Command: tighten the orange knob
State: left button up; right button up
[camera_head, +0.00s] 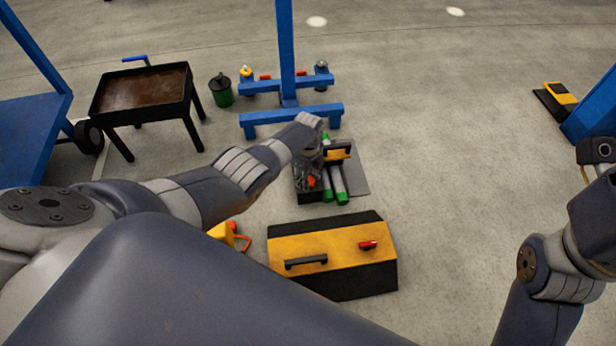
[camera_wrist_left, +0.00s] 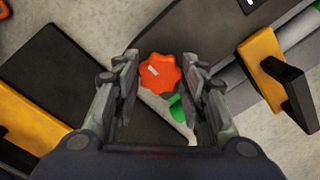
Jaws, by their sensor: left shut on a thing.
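The orange knob (camera_wrist_left: 160,74) is a lobed disc with a small pale mark on its face. In the left wrist view it sits between the two fingertips of my left gripper (camera_wrist_left: 161,62), which is shut on it from both sides. In the head view my left gripper (camera_head: 311,176) reaches down among the items on the floor, and a small orange-red spot (camera_head: 311,181) shows at its fingers, likely the knob. What the knob is mounted on is hidden beneath it. My right arm shows at the right edge of the head view; its fingers are not visible.
A yellow and black toolbox (camera_head: 331,250) stands in front. Green-ended grey tubes (camera_head: 338,186) and a yellow-black item (camera_head: 339,154) lie close beside my left gripper. A blue stand (camera_head: 288,104) is behind; a black cart (camera_head: 143,93) is left.

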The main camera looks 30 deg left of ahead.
pick_arm(q)
jog(key=o, duration=1.1)
jog(key=shift+c, duration=0.2)
jog(key=shift+r, duration=0.15)
jog(key=shift+a+r, duration=0.1)
jog(key=shift+r, duration=0.5)
notch_tip(320, 180, up, 10)
jog(key=shift+r, duration=0.25)
